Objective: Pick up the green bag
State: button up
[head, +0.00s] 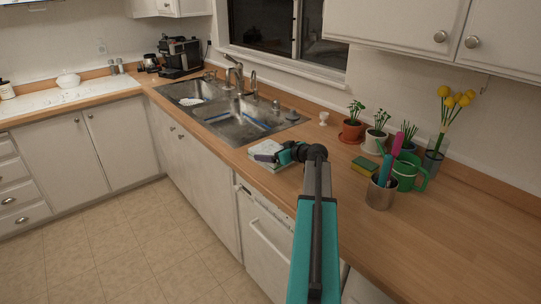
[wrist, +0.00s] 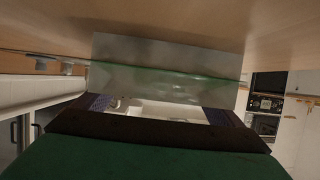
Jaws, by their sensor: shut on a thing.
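The green bag shows in the wrist view (wrist: 165,78) as a flat, pale, see-through green sheet across the front of my gripper (wrist: 158,109). Its far part looks greyish white. In the head view the bag (head: 268,147) is a small pale patch at the counter's front edge, right of the sink, partly hidden by my gripper (head: 264,157). My gripper is shut on the bag, with a dark finger on each side. I cannot tell whether the bag touches the counter.
A double sink (head: 240,115) lies to the left. The front right counter (head: 460,235) is clear.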

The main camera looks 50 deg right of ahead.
aim_at(271, 151)
jog(key=shift+r, duration=0.1)
jog(key=shift+r+b, duration=0.7)
jog(key=shift+r, duration=0.9)
jog(key=s+a+b, duration=0.1)
jog(key=s+a, duration=0.1)
jog(key=a, duration=0.1)
jog(key=s+a+b, duration=0.1)
jog(key=s+a, duration=0.2)
jog(key=a, duration=0.1)
jog(key=s+a+r+b, duration=0.1)
jog(key=s+a, duration=0.2)
jog(key=a, duration=0.1)
jog(key=shift+s, duration=0.2)
jog(key=shift+s+a+r+b, duration=0.3)
jog(key=shift+s+a+b, duration=0.35)
jog(key=shift+a+b, duration=0.35)
jog(key=shift+w+d, duration=0.1)
